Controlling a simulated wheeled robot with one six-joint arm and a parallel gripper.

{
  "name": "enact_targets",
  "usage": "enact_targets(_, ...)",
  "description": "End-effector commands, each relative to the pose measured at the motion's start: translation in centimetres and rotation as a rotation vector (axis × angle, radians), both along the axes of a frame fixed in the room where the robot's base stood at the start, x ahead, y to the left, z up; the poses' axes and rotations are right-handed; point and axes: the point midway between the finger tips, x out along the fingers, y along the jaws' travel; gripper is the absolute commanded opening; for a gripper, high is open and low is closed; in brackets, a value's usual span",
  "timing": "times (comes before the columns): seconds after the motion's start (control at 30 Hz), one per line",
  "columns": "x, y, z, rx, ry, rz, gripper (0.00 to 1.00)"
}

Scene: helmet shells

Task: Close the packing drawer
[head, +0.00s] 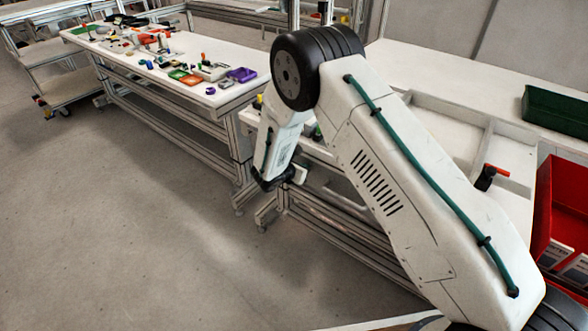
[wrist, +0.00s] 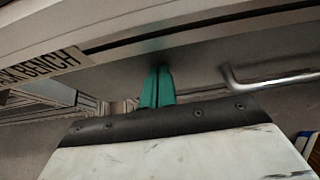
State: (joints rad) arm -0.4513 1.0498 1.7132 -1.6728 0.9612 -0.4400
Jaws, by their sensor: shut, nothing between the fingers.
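My gripper (wrist: 157,86) shows in the wrist view as two teal fingers pressed together, with nothing between them. The fingertips point at a plain grey drawer front (wrist: 205,68) under a bench edge and are close to it; I cannot tell whether they touch. A bent metal bar handle (wrist: 268,78) sticks out from this front, to the right of my fingers. In the head view my arm reaches down to the bench's front side, and the fingers are hidden there. The pale handle (head: 346,197) shows below the bench. How far the drawer stands out is not clear.
A label ending in "BENCH" (wrist: 45,65) is at the left in the wrist view. In the head view, a red bin (head: 562,215) and a dark green tray (head: 555,110) are at the right. A long table (head: 200,50) with small parts stands behind. The floor at left is clear.

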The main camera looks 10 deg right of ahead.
Motion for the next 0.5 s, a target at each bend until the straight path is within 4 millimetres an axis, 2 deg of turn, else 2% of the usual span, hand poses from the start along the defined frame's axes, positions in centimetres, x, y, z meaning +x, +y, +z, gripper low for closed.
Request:
enact_targets(0.03, 0.3, -0.5, 0.2, -0.003, -0.007, -0.008, 0.0)
enact_targets(0.17, -0.4, 0.2, 0.2, -0.002, -0.005, -0.008, 0.0)
enact_targets(0.33, -2.1, 2.4, 0.4, 0.0, -0.002, -0.005, 0.0)
enact_targets(0.5, -4.8, 5.4, 2.6, 0.001, -0.002, 0.0, 0.0)
